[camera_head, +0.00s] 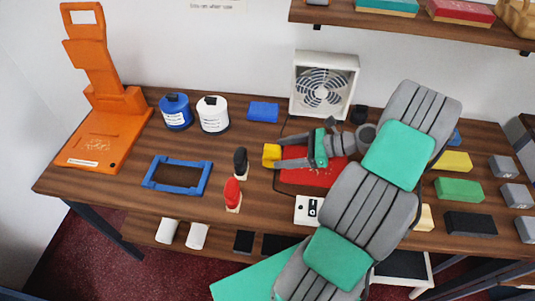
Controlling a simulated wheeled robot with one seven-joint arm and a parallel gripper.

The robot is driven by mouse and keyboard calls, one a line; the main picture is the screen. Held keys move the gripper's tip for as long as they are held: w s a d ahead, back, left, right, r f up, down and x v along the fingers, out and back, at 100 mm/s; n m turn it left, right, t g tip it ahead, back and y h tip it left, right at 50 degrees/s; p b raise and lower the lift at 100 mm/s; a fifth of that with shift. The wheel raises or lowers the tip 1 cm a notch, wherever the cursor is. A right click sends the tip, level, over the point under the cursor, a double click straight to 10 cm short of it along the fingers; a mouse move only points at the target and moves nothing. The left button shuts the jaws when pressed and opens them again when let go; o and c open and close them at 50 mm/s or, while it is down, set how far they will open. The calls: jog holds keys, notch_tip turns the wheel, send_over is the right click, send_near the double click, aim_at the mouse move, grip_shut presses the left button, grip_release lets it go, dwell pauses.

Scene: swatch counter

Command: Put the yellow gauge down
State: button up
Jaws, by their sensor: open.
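The yellow gauge (271,155) is a small yellow block on the wooden counter, just left of the red mat (325,179). My gripper (280,151) reaches in from the right, low over the mat, with its fingers pointing left. Its two fingers are spread open, and their tips end right at the gauge's right side. I cannot tell whether a finger still touches the gauge. My arm covers part of the mat and the counter behind it.
A black-handled stamp (240,162) and a red one (232,194) stand left of the gauge. A blue frame (178,176), blue block (263,111), fan (323,86) and white switch box (308,210) are nearby. Coloured blocks lie at right. Bare counter shows around the gauge.

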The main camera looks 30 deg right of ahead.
jog(key=p+x, duration=0.1)
jog(key=x, duration=0.6)
jog(key=shift+w+f, duration=0.1)
jog(key=shift+w, duration=0.05)
jog(key=shift+c, duration=0.3)
grip_shut()
